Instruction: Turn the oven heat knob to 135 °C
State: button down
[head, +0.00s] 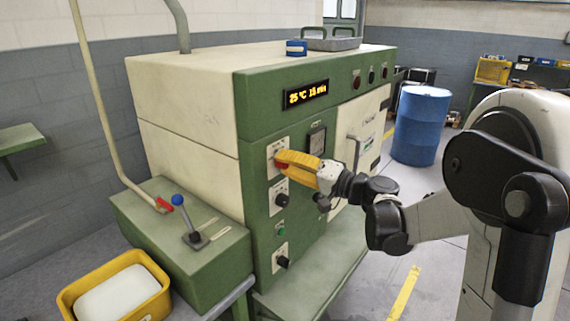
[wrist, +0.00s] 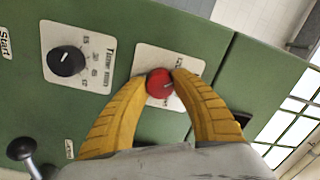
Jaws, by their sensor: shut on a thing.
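The oven (head: 245,175) is a large green and cream machine. Its display (head: 305,94) reads 25 °C and 15 min. A red knob (wrist: 160,84) sits on a white dial plate on the green panel; in the head view it is mostly hidden behind my gripper. My gripper (wrist: 160,86) has yellow fingers, one on each side of the red knob, and is shut on it. It also shows in the head view (head: 281,160), reaching the top dial from the right. The knob's pointer and much of its scale are hard to read.
A black timer knob (wrist: 66,61) sits beside the red knob, below it in the head view. A blue-tipped lever (head: 178,200) stands on the green side box. A yellow bin (head: 160,303) is at lower left. A blue barrel (head: 420,125) stands behind my arm.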

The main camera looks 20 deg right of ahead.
jog(key=shift+m, duration=1.7)
jog(key=c, duration=1)
grip_release()
jog(key=v, duration=1.2)
jog(key=shift+s+a+f, duration=0.1)
jog(key=shift+a+f, duration=0.05)
jog(key=shift+a, duration=0.05)
